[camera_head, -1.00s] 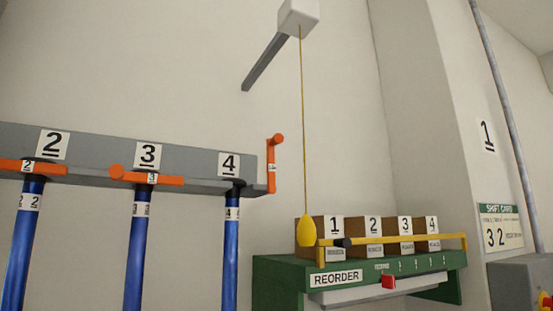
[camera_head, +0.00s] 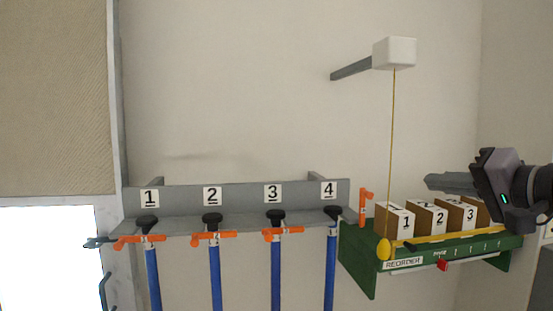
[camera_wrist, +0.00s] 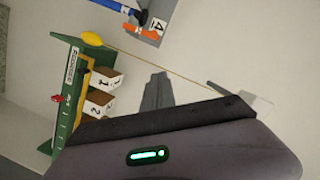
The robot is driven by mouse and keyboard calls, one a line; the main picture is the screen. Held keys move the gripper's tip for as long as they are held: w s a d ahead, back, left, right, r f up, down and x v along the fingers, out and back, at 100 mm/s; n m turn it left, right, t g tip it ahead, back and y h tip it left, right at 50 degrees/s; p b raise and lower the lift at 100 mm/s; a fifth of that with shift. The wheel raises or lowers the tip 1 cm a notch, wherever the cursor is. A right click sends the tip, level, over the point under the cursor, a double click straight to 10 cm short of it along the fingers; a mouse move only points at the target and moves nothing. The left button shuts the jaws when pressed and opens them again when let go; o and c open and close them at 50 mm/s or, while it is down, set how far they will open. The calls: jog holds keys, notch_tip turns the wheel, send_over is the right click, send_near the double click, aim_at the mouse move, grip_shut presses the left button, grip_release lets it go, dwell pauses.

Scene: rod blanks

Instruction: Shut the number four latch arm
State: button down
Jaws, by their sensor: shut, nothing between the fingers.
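The number four latch arm (camera_head: 365,207) is orange and stands out at the right end of the grey rack (camera_head: 240,196), not across its rod. The blue number four rod (camera_head: 330,270) hangs below the 4 label. In the wrist view the orange latch arm (camera_wrist: 141,32) shows near the top, beside the 4 label. My gripper (camera_head: 432,181) is at the right of the head view, above the green shelf and apart from the latch arm. Its grey fingers (camera_wrist: 157,90) are shut and empty.
Orange latch arms lie across rods 1 (camera_head: 140,240), 2 (camera_head: 213,237) and 3 (camera_head: 282,233). A green shelf (camera_head: 360,265) holds brown numbered boxes behind a yellow bar. A yellow weight (camera_head: 384,249) hangs on a cord from a white block (camera_head: 395,53).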

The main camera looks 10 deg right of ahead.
jog(key=w+a+f+p, duration=0.3)
jog(key=w+a, duration=0.2)
jog(key=w, duration=0.5)
jog(key=shift+f+p, duration=0.3)
jog(key=shift+p, duration=0.1)
jog(key=shift+s+a, duration=0.1)
jog(key=shift+a, duration=0.1)
